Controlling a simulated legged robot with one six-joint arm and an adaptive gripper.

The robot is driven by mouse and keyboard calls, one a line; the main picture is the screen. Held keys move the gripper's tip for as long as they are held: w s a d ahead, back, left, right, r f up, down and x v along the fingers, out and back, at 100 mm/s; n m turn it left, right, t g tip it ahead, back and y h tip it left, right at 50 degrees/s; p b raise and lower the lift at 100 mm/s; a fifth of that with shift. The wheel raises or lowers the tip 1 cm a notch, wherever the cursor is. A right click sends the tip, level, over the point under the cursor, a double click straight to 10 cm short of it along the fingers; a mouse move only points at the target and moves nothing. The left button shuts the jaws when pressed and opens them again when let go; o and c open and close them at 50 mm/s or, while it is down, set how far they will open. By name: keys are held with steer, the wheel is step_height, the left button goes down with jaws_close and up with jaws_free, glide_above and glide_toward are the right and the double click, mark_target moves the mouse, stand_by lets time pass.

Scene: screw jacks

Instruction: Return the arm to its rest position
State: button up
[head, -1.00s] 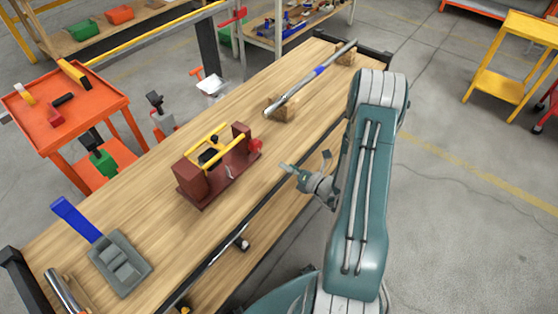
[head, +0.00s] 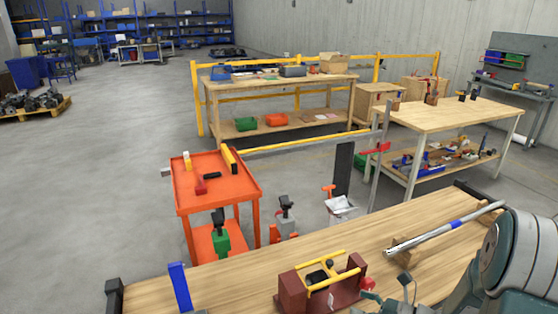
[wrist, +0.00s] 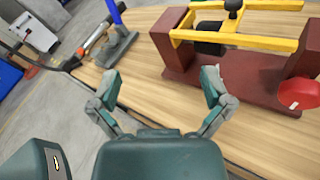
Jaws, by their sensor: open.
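My arm (head: 535,262) shows at the lower right of the head view, cut off by the frame edge. My gripper (wrist: 160,88) is open and empty in the wrist view, its two fingers spread apart. Part of it shows at the bottom of the head view, just right of the dark red fixture. The dark red fixture (head: 293,291) has yellow bars and a red knob (head: 367,284), and it stands on the wooden bench (head: 235,275). In the wrist view the fixture (wrist: 240,82) lies beyond and right of the fingers, apart from them.
A metal rod with a blue band (head: 440,232) rests on wooden blocks on the bench. A blue upright handle (head: 180,287) stands at left. An orange cart (head: 215,207) stands behind the bench. Open floor (head: 100,190) lies at far left.

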steer(key=s+a+r+n+g+h, duration=0.35)
steer(key=s+n, duration=0.25)
steer(key=n, duration=0.2)
steer(key=s+a+r+n+g+h, duration=0.2)
steer(key=s+a+r+n+g, duration=0.3)
steer(key=n, duration=0.3)
steer(key=s+d+r+n+t+h, duration=0.4)
steer(key=r+n+h, duration=0.4)
steer(key=n, duration=0.4)
steer(key=s+r+t, duration=0.1)
steer(key=s, duration=0.1)
steer(key=shift+s+d, duration=0.3)
steer(key=shift+d, duration=0.05)
steer(key=shift+t, duration=0.25)
